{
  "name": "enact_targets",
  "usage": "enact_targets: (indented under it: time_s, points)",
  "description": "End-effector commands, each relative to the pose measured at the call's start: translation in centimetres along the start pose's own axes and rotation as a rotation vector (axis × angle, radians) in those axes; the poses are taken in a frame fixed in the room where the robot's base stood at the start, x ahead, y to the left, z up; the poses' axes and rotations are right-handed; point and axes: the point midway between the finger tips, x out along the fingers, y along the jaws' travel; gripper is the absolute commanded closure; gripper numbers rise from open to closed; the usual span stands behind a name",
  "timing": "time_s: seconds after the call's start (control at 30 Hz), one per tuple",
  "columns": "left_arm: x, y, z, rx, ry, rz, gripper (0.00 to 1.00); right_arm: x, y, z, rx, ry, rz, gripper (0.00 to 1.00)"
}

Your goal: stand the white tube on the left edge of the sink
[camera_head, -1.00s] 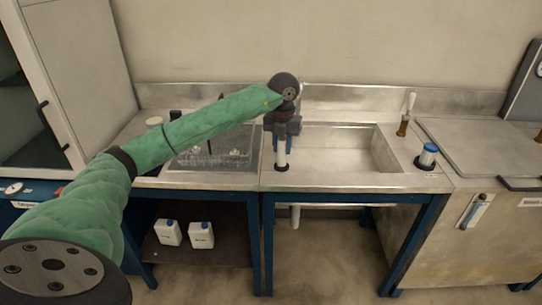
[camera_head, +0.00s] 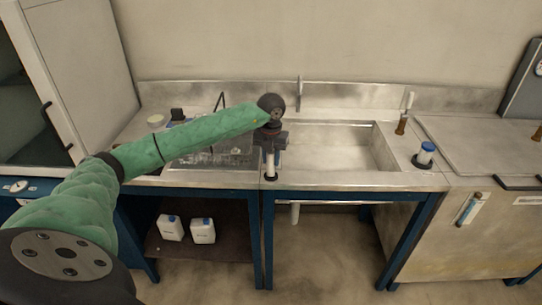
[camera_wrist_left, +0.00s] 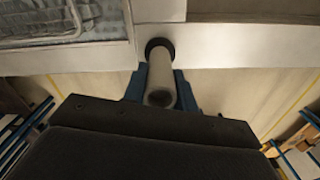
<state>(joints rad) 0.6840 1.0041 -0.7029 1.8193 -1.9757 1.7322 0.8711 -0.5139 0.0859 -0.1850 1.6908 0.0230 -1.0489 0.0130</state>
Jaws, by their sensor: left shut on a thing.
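The white tube (camera_head: 270,164) is upright in my left gripper (camera_head: 271,148), with its dark round foot at the lower end. The foot is over the front of the steel strip between the glass-sided basin and the sink (camera_head: 335,150), at the sink's left edge. In the left wrist view the tube (camera_wrist_left: 160,75) runs away from the camera to its dark foot over the pale strip. I cannot tell whether the foot touches the steel. My left gripper is shut on the tube. My right gripper is not in view.
The basin (camera_head: 213,162) lies close to the left of the tube. A tap (camera_head: 299,92) stands behind the sink. A blue-capped container (camera_head: 425,154) and a brown-handled brush (camera_head: 402,125) stand to the right. Two white canisters (camera_head: 202,231) are on the shelf below.

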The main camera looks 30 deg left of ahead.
Motion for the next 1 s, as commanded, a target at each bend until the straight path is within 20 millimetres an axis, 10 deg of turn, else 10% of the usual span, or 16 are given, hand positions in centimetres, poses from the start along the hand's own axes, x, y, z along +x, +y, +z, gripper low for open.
enact_targets:
  time_s: [0.57,0.6,0.7,1.0]
  points:
    - [0.27,0.00,0.02,0.000,0.000,0.000,0.98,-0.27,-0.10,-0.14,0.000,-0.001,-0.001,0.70]
    - [0.26,0.00,0.02,0.000,0.000,0.000,0.66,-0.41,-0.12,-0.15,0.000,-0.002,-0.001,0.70]
    - [0.25,0.00,0.01,0.000,0.000,0.000,0.50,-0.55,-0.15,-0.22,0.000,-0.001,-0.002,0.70]
    - [0.21,0.00,0.02,-0.001,0.000,0.000,0.50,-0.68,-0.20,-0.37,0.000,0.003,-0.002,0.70]
